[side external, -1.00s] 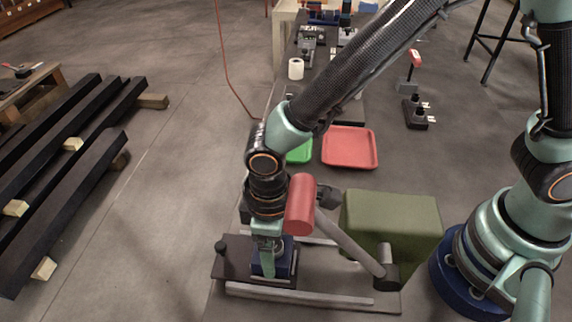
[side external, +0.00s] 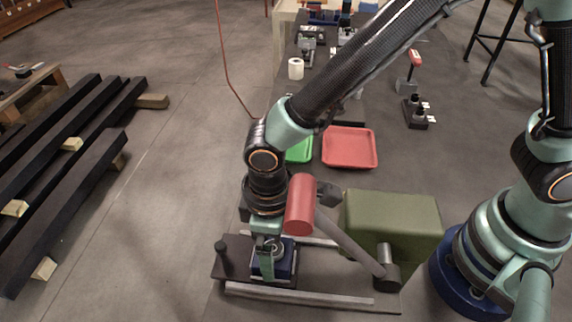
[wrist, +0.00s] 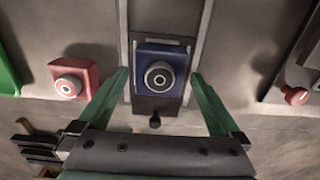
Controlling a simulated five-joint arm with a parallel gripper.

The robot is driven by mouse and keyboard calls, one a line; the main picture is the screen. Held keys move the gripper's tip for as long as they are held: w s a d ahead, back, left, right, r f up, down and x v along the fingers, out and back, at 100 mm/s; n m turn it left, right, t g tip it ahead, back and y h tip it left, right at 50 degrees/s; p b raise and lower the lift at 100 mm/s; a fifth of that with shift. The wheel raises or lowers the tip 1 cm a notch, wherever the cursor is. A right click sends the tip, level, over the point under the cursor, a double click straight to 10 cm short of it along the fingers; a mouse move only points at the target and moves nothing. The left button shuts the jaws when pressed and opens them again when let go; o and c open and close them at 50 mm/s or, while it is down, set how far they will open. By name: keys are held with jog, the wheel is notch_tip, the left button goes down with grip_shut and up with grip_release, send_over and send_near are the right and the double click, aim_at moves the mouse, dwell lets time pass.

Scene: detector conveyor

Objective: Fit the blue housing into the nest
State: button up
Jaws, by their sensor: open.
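The blue housing (side external: 288,262) sits on a dark plate that I take for the nest (side external: 231,262), between two pale rails. In the wrist view the housing (wrist: 178,60) is a blue block with a round dark and light ring on top, lying over the nest plate (wrist: 140,106). My gripper (wrist: 160,76) is open, with one green finger on each side of the housing and gaps to both. In the side external view my gripper (side external: 267,262) is down at the housing and hides part of it. Whether the housing is fully seated cannot be told.
A black knob (side external: 221,246) stands on the plate's left end. A red cylinder (side external: 300,204) and a grey slanted bar are close right of my wrist. An olive block (side external: 392,222) stands at right. Red (side external: 349,148) and green (side external: 299,150) trays lie behind. A red housing (wrist: 72,78) is at left.

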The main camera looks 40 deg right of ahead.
notch_tip(320, 180, up, 11)
jog(key=w+d+r+m+t, duration=0.1)
jog(key=d+r+m, duration=0.3)
jog(key=d, duration=1)
jog(key=w+d+r+m+t, duration=0.2)
jog(key=d+r+m+t, duration=0.2)
jog(key=d, duration=1)
jog(key=shift+w+r+m+t, duration=0.2)
jog(key=shift+r+m+t, duration=0.1)
jog(key=shift+r+m, duration=0.2)
